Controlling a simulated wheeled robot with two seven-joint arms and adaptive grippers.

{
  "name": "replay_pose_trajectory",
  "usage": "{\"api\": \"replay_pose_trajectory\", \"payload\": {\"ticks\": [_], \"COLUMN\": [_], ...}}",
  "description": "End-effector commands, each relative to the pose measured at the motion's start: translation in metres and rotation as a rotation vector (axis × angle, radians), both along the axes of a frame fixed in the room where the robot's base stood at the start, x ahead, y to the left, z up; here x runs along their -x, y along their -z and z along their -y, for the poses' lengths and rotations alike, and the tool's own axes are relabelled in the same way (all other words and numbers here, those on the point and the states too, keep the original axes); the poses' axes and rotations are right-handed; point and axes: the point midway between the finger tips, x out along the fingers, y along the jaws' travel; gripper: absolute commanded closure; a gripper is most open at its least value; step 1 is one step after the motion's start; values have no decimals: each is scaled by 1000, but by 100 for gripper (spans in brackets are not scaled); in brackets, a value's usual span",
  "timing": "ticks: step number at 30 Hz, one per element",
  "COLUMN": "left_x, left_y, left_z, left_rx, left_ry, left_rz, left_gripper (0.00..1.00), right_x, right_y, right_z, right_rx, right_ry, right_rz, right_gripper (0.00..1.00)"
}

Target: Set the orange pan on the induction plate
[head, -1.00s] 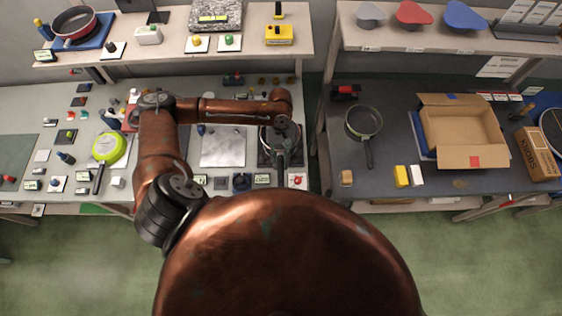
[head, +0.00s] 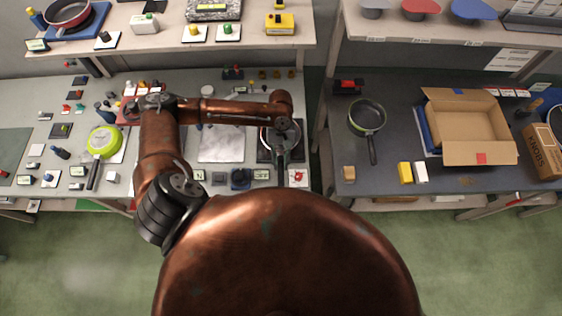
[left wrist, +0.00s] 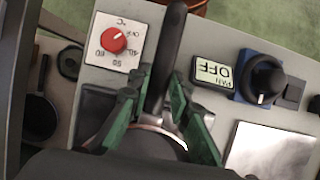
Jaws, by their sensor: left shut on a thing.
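The pan (head: 266,139) in my left gripper (head: 282,150) is over the dark induction plate (head: 264,156), partly hidden by my left wrist. Its dark handle (left wrist: 168,50) points toward the bench's front edge. In the left wrist view the green fingers of my left gripper (left wrist: 160,105) are shut on either side of the handle, near the pan body. A thin copper-orange edge of the pan (left wrist: 165,132) shows there; most of its outside is hidden. I cannot tell whether the pan touches the plate. My right gripper is not in view.
A red dial (head: 297,176) and a "PAN OFF" display (left wrist: 213,70) stand close by at the front edge. A blue-based knob (head: 241,178) and a bare metal sheet (head: 222,143) lie left. A green pan (head: 103,142) and a dark pan (head: 367,117) stand farther away.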

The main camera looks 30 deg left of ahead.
Motion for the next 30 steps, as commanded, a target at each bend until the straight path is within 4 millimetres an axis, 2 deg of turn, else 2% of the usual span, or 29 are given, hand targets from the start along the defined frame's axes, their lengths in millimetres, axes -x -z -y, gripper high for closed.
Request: {"api": "replay_pose_trajectory", "payload": {"ticks": [5,6,14,24,30], "left_x": [-1,-1,0,-1,-11], "left_y": [0,0,1,-1,-27], "left_z": [0,0,0,-1,-7], "left_rx": [0,0,0,0,-1], "left_ry": [0,0,0,-1,0], "left_rz": [1,1,1,0,4], "left_gripper": [100,80,62,61,61], "right_x": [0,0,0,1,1], "right_y": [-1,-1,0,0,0], "right_z": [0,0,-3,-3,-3], "right_rx": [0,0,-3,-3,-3], "right_ry": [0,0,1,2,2], "right_rz": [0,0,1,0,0], "right_gripper": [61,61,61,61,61]}}
